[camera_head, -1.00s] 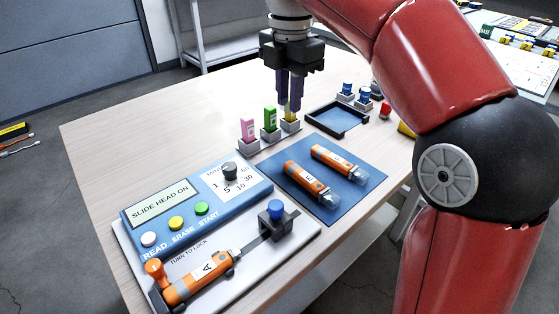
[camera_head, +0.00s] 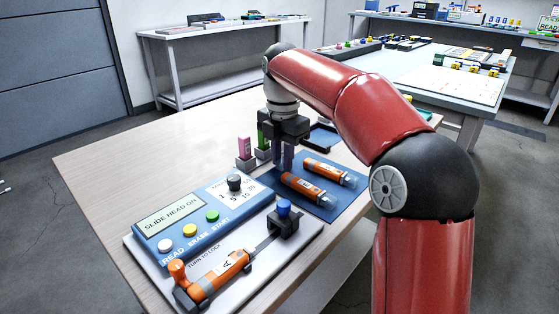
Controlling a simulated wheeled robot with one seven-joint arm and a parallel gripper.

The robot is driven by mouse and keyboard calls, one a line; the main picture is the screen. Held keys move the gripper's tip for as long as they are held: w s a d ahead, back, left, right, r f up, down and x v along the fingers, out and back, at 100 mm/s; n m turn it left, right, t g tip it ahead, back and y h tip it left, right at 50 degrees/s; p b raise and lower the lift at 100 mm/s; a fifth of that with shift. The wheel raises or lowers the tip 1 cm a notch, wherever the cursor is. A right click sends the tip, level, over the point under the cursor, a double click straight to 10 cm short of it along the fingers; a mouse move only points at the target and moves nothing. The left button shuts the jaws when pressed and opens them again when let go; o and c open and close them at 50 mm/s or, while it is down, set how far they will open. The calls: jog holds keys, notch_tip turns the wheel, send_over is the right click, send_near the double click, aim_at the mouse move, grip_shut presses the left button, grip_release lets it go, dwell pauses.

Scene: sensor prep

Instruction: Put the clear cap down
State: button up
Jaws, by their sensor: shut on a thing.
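My gripper (camera_head: 283,166) points down at the far left edge of the blue mat (camera_head: 322,213), with its purple fingers slightly apart. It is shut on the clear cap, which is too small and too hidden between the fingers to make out. Two orange sensors (camera_head: 303,187) (camera_head: 330,172) with clear ends lie on the mat, to the right of my gripper. Another orange sensor, marked A (camera_head: 226,266), lies in the white fixture (camera_head: 262,287) in front. I cannot tell how high the fingertips are above the table.
A pink piece (camera_head: 244,148) and a green piece (camera_head: 263,137) stand in grey holders left of my gripper. A dark tray (camera_head: 323,137) is behind it. The blue panel (camera_head: 205,216) reads SLIDE HEAD ON. The wooden table's left side (camera_head: 130,160) is clear.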

jog(key=shift+f, duration=0.15)
jog(key=o, duration=0.7)
jog(key=shift+o, duration=0.2)
